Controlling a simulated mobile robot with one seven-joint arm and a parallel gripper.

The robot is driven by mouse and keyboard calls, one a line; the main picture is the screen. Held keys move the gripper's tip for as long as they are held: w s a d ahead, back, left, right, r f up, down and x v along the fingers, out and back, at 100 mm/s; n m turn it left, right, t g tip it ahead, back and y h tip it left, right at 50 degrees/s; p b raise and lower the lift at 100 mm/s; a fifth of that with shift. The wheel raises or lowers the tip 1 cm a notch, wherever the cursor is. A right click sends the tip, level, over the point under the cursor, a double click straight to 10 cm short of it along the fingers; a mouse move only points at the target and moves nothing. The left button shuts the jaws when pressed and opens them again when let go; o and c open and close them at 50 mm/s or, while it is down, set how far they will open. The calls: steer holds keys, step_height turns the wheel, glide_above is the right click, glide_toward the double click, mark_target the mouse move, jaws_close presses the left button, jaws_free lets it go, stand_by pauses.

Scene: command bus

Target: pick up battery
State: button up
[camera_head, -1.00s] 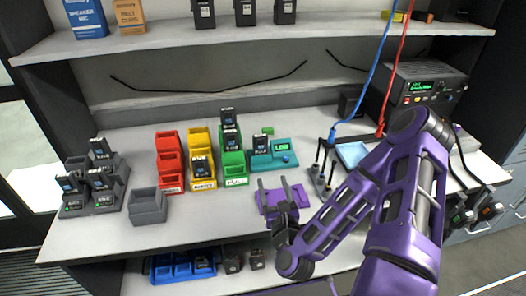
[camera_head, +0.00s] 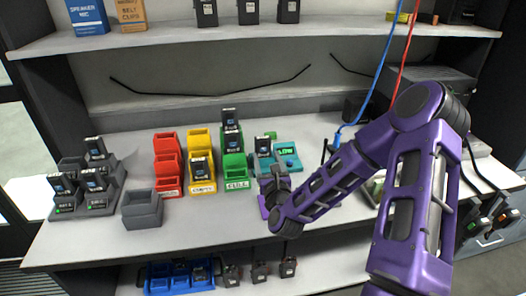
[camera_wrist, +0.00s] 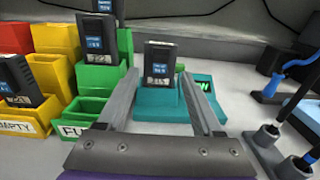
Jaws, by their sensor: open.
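A black battery with a blue label (camera_head: 264,143) stands upright in a teal tester (camera_head: 287,152) whose green screen reads LOW. In the wrist view the battery (camera_wrist: 160,64) rises from the teal tester (camera_wrist: 148,106), between the lines of my two fingers. My gripper (camera_head: 266,192) is just in front of the tester. In the wrist view my gripper (camera_wrist: 163,92) is open, its fingers apart and nothing between them touching. Other similar batteries stand in the yellow bin (camera_head: 202,187), in the green bins (camera_head: 235,172) and in the grey charger (camera_head: 98,205) at left.
Red bins (camera_head: 168,170) stand left of the yellow ones, and an empty grey bin (camera_head: 142,210) sits nearer the front edge. Tools in a stand (camera_wrist: 270,135) are close on the right. A shelf (camera_head: 330,38) spans the back above the bench.

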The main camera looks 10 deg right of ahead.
mark_target(264, 148)
steer(key=w, duration=0.3)
steer(key=shift+w, duration=0.35)
jaws_close()
